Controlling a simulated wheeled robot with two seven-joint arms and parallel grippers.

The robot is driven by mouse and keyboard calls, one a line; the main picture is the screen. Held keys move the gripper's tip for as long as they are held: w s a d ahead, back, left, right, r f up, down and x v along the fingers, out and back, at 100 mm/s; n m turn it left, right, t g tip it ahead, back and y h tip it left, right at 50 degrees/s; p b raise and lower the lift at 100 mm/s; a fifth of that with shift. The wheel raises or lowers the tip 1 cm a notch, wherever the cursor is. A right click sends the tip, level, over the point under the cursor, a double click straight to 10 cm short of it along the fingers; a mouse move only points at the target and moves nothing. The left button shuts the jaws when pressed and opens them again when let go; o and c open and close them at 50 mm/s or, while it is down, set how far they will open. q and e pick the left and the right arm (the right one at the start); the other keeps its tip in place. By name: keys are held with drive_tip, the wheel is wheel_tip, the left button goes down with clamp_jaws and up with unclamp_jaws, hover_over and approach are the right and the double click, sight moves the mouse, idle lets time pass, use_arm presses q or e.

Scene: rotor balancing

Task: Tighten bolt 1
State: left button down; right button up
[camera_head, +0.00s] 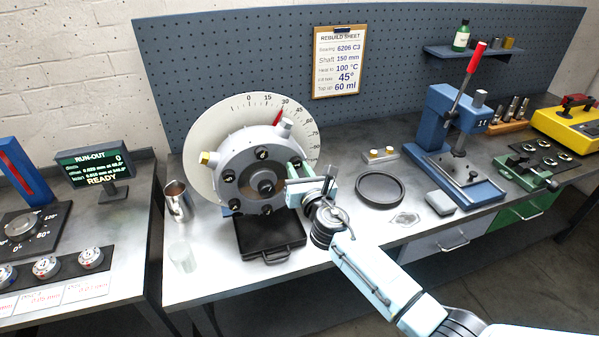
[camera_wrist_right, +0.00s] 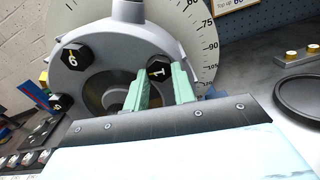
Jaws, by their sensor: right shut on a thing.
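The round grey housing (camera_head: 240,146) stands in front of a white angle dial, with several black bolts around its face. Bolt 1 (camera_wrist_right: 157,71), a black head with a white "1", sits in the housing, between the fingertips of my right gripper (camera_wrist_right: 160,86). In the head view my right gripper (camera_head: 293,173) reaches the right side of the housing face and is shut on bolt 1. The fingers mostly hide bolt 1 there. Bolt 6 (camera_wrist_right: 75,57) is up and left of it in the wrist view. My left gripper is not in view.
A black tray (camera_head: 270,236) lies below the housing. A metal jug (camera_head: 177,201) and a clear glass (camera_head: 182,257) stand left. The screen (camera_head: 92,166) reads "RUN-OUT" and "READY".

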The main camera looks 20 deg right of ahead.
drive_tip(key=m+b, duration=0.1)
drive_tip(key=m, duration=0.5)
drive_tip(key=shift+a, duration=0.1)
drive_tip(key=m+b, duration=0.1)
drive_tip(key=m, duration=0.5)
drive_tip(key=shift+a+r, duration=0.1)
drive_tip(key=m, duration=0.5)
drive_tip(key=shift+r, duration=0.15)
drive_tip(key=m, duration=0.5)
drive_tip(key=shift+r, duration=0.1)
drive_tip(key=shift+m, duration=0.3)
drive_tip(key=o, duration=1)
drive_tip(key=shift+s, duration=0.1)
drive_tip(key=s, duration=1.3)
drive_tip(key=shift+s+d+b, duration=0.15)
drive_tip(key=shift+d+b, duration=0.1)
drive_tip(key=shift+b, duration=0.05)
